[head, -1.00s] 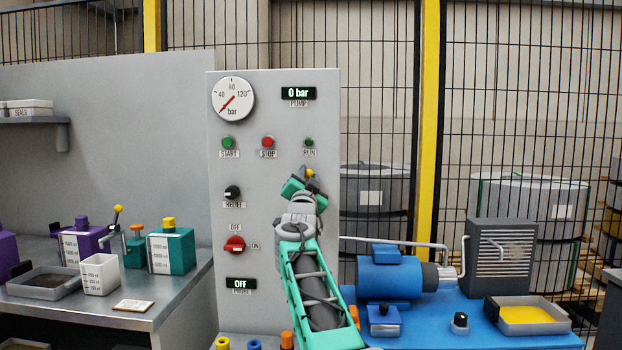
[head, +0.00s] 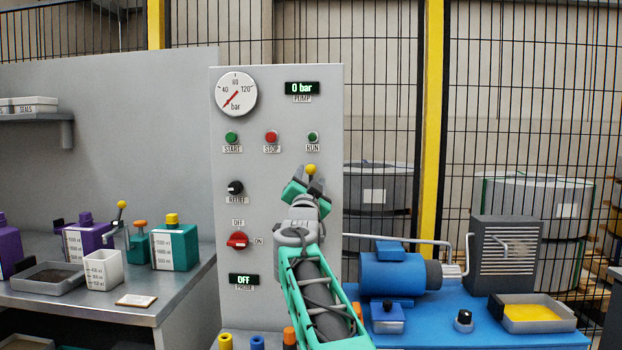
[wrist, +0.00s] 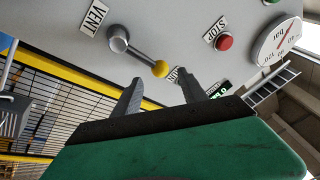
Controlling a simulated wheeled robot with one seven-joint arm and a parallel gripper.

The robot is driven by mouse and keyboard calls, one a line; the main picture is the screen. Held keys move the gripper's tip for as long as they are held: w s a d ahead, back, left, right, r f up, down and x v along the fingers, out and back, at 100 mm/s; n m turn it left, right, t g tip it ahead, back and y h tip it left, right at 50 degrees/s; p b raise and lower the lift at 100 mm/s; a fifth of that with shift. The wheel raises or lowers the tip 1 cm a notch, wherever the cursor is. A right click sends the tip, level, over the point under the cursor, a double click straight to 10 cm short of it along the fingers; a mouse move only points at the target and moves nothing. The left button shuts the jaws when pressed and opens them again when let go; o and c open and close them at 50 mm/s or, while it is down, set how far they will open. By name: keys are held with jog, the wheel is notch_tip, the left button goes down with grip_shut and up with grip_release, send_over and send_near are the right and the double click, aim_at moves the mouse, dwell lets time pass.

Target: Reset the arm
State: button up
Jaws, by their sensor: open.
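My gripper (head: 312,184) is raised in front of the grey control panel (head: 270,100), right of the relief knob. In the wrist view its two dark fingers (wrist: 161,84) stand apart with nothing between them. A lever with a yellow ball (wrist: 160,69) projects from the panel by a VENT label, just beyond the fingertips; I cannot tell if they touch. The ball (head: 311,169) also shows above the gripper in the head view, where the gripper hides the rest of the lever. The gauge needle is low, and the displays read 0 bar and OFF.
A blue pump (head: 392,274) and a yellow-filled tray (head: 532,313) are on the blue bench at right. A grey bench (head: 150,312) with coloured containers stands at left. A mesh fence is behind. The red switch (head: 237,240) is beside my arm.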

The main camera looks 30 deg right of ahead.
jog(key=v, duration=0.3)
jog(key=s+a+f+n+g+y+p, duration=0.7)
jog(key=s+a+f+p, duration=0.3)
jog(key=a+f+p, duration=0.15)
jog(key=s+a+f+n+g+y+p, duration=0.1)
jog(key=s+a+f+n+g+p, duration=0.1)
jog(key=s, duration=0.7)
jog(key=s+a+f+n+g+y+p, duration=0.1)
jog(key=s+a+f+n+g+p, duration=0.1)
jog(key=s+f, duration=0.5)
jog(key=s+a+f+n+g+y+p, duration=0.2)
jog(key=s+a+f+g+p, duration=0.1)
jog(key=s, duration=0.8)
jog(key=a+f+g, duration=0.1)
jog(key=a+f, duration=0.1)
jog(key=a, duration=0.1)
jog(key=shift+s+n+g+p, duration=0.3)
jog(key=shift+s+g+p, duration=0.1)
